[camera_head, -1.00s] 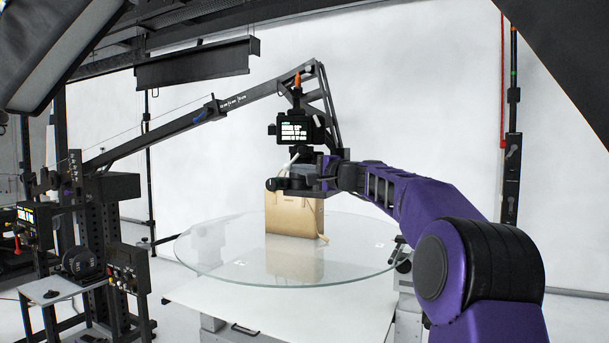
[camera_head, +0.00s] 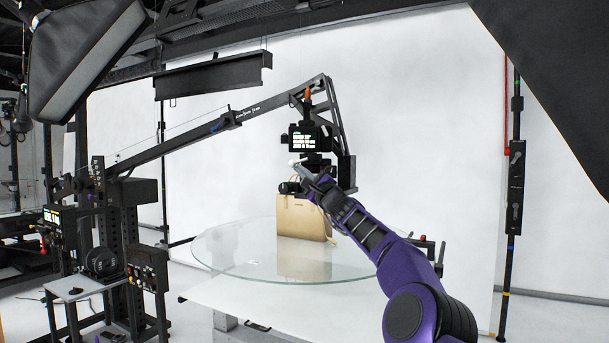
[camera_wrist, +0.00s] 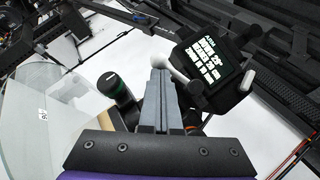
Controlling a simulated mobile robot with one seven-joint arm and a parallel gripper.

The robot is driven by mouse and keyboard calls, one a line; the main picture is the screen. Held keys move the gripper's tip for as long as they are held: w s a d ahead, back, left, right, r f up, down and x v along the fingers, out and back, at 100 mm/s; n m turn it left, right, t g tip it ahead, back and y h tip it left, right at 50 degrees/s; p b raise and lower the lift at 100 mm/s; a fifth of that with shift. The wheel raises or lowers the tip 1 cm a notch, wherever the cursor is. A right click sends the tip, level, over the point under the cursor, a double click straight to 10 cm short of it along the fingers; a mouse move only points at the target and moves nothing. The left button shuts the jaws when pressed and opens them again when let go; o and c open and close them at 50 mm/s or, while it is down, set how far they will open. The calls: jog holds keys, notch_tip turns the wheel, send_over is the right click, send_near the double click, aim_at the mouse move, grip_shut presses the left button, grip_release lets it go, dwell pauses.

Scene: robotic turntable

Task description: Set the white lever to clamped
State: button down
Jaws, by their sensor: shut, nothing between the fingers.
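The white lever (camera_head: 292,162) is a small pale rod with a rounded end, just below the black camera unit (camera_head: 303,138) on the crane arm. In the wrist view the lever (camera_wrist: 159,61) shows its round white tip just beyond my fingertips, with its rod slanting down to the right beside the camera unit (camera_wrist: 208,62). My gripper (camera_wrist: 158,74) is shut, with its grey fingers together and nothing between them. In the head view my gripper (camera_head: 300,168) is close to the lever tip. I cannot tell whether they touch. No marking for clamped is readable.
A tan handbag (camera_head: 302,218) stands on the round glass turntable (camera_head: 225,250) below. A black crane arm (camera_head: 190,140) reaches in from a control stand (camera_head: 110,235) at left. A dark cylinder with a green ring (camera_wrist: 108,84) is left of my fingers.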

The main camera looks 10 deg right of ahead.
jog(key=shift+a+r, duration=0.3)
jog(key=shift+a, duration=0.05)
jog(key=shift+w+a+r, duration=0.1)
jog(key=shift+a+r, duration=0.05)
dwell(0.3)
dwell(0.5)
